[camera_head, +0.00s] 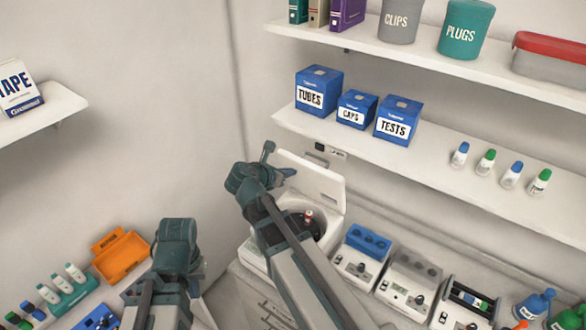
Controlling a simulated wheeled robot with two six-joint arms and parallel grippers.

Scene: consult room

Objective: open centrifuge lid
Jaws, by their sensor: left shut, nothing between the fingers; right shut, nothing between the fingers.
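The white centrifuge (252,256) stands on the bench in the middle of the view. Its lid (318,183) is raised and leans back toward the wall. The dark rotor bowl shows partly, with a red-capped tube (308,216) in it. My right arm crosses in front of the centrifuge and hides part of it. My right gripper (280,172) is shut and empty beside the upper left of the raised lid; I cannot tell whether it touches. My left gripper (178,234) is shut and empty, low and to the left of the centrifuge, its fingertips hard to make out.
A blue-topped device (367,242) and other small bench instruments (410,278) stand right of the centrifuge. A shelf (430,160) with blue boxes and small bottles runs above. An orange bin (120,256) and a tube rack (72,290) are at lower left.

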